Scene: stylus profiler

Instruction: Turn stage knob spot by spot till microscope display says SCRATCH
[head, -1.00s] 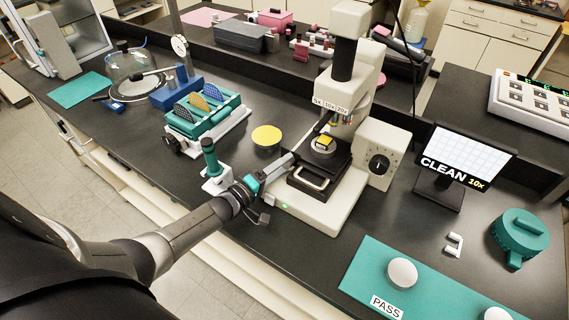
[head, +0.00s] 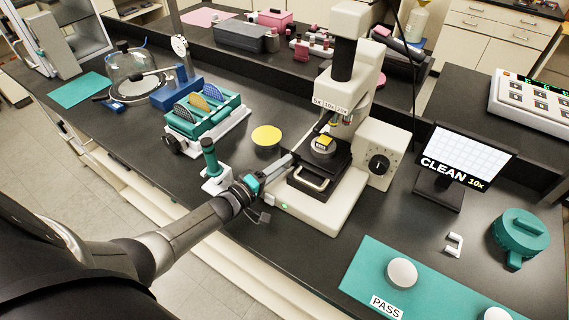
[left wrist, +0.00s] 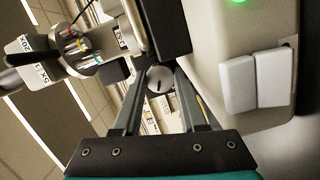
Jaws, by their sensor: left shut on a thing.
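The white microscope (head: 318,205) stands on the dark bench, with a small yellow sample (head: 325,141) on its black stage under the objectives. The display (head: 465,155) to its right reads CLEAN 10x. My left gripper (head: 289,161) reaches the left side of the stage. In the left wrist view its fingers (left wrist: 160,92) are shut on a round silver stage knob (left wrist: 160,77) with a dark line on its face. In the head view the knob is hidden at the fingertips. My right gripper is not in view.
A black dial (head: 379,164) is on the microscope's right box. A teal mat (head: 362,266) with a PASS label lies in front right. A teal-handled tool (head: 210,158), a yellow disc (head: 266,136) and a teal rack (head: 203,122) stand close to my left arm.

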